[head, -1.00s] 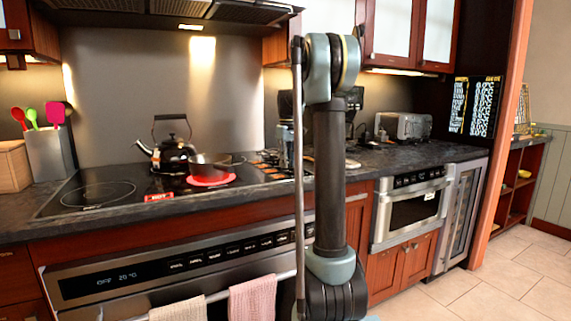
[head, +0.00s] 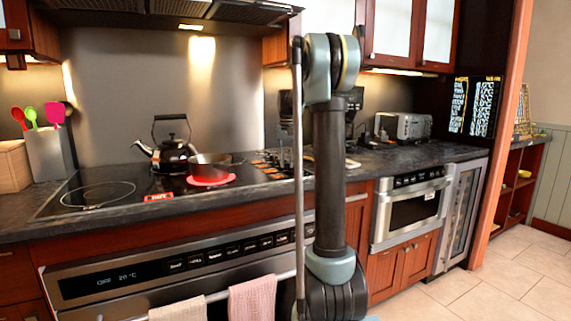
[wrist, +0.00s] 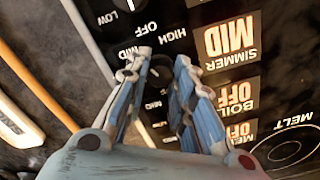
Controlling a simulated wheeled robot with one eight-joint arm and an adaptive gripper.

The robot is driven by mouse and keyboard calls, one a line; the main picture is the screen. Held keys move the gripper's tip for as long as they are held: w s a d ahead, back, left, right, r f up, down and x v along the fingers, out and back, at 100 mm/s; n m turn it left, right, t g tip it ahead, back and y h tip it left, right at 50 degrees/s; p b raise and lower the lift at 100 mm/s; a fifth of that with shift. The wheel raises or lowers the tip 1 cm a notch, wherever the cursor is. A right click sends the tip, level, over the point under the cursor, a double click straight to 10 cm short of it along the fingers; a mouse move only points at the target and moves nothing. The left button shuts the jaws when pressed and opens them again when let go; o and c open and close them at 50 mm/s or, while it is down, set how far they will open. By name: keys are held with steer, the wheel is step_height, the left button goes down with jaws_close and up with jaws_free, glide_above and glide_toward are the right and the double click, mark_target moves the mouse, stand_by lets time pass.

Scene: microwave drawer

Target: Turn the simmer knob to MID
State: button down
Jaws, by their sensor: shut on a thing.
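My gripper (wrist: 160,72) shows in the wrist view with its two blue fingers closed in around a dark knob (wrist: 160,70), which I take for the simmer knob. The fingers hide most of the knob, so I cannot read its pointer. Printed words LOW, OFF, HIGH and MID lie around this part of the black panel. The simmer display (wrist: 231,40) beside the fingers reads MID in orange.
Boil and melt displays (wrist: 238,96) both read OFF. A pink towel (head: 252,300) hangs on the oven handle. Open floor lies at the right.

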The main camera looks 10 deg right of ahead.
mark_target(287, 163)
steer(key=shift+m, duration=0.3)
steer(key=c, duration=1.3)
jaws_free()
steer(key=shift+c, duration=0.2)
steer(key=shift+r, duration=0.1)
step_height(287, 163, up, 12)
